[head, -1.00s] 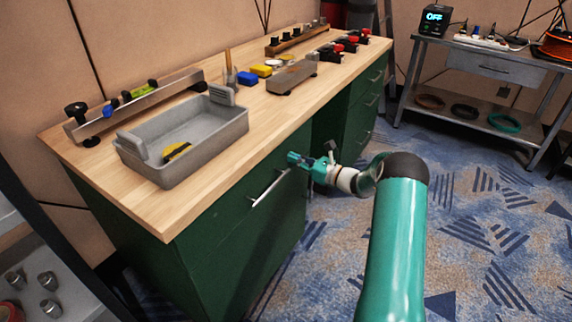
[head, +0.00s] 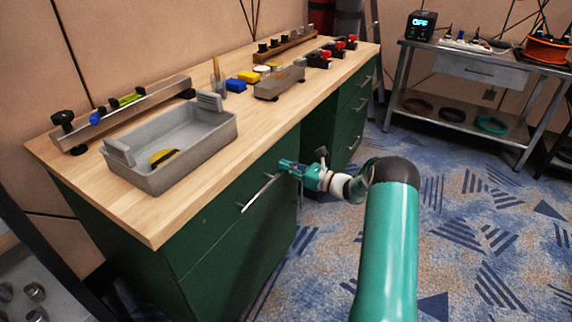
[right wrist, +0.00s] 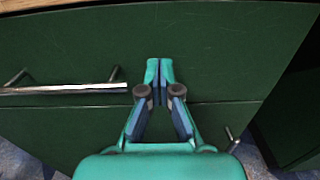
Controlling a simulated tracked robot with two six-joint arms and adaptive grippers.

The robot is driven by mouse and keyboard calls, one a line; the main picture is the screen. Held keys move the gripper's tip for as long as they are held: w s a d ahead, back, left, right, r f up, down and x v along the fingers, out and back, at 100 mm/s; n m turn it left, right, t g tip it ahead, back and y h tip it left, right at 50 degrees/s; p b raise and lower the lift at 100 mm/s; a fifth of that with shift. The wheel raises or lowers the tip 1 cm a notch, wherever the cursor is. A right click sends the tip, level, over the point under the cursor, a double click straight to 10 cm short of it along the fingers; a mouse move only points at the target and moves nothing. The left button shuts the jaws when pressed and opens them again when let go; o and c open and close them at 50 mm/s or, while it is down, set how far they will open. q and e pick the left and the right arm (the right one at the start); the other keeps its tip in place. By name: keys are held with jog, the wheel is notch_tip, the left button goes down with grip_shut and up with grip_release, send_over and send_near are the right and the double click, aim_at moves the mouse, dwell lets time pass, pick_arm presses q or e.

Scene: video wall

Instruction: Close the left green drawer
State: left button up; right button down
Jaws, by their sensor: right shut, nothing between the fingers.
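The left green drawer (head: 225,205) is the top drawer of the near cabinet, just under the wooden worktop. It has a silver bar handle (head: 258,194). The drawer front looks close to flush with the cabinet; I cannot tell whether a small gap is left. My right gripper (head: 284,164) is shut and empty at the drawer front, beside the handle's right end. In the right wrist view the closed fingertips (right wrist: 159,64) point at the green front (right wrist: 215,55), right of the handle (right wrist: 65,89). Whether they touch it is unclear. My left gripper is not in view.
A grey tray (head: 205,148) with a yellow-black item stands on the worktop (head: 255,130). A second green drawer cabinet (head: 350,118) stands beyond a knee gap. A metal bench (head: 480,75) is at the back right. The carpet (head: 465,235) at right is clear.

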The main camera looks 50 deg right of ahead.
jog(key=s+d, duration=0.1)
jog(key=s, duration=1.1)
jog(key=w+a+f+n+g+y, duration=0.25)
jog(key=a+f+g, duration=0.25)
jog(key=a+f, duration=0.5)
jog(key=w+a+f+n+g+y, duration=0.2)
jog(key=a+f+n+g+y, duration=0.3)
jog(key=a, duration=0.8)
jog(key=s+a+f+n+g+h, duration=0.2)
jog(key=s+a+f+n+g, duration=0.35)
jog(key=a+n, duration=0.35)
jog(key=s+a+f+n+g+h, duration=0.2)
jog(key=s+a+f+n+g, duration=0.2)
jog(key=s+a+f+n, duration=0.5)
jog(key=w+a+r+n+t+h+p, duration=0.1)
jog(key=a+r+n, duration=0.2)
jog(key=a+n, duration=0.15)
jog(key=w+a+r+n+t+p, duration=0.1)
jog(key=a+r+n, duration=0.15)
jog(key=a, duration=0.35)
notch_tip(320, 180, up, 19)
jog(key=p, duration=1.9)
jog(key=shift+s+d, duration=0.15)
jog(key=shift+d, duration=0.25)
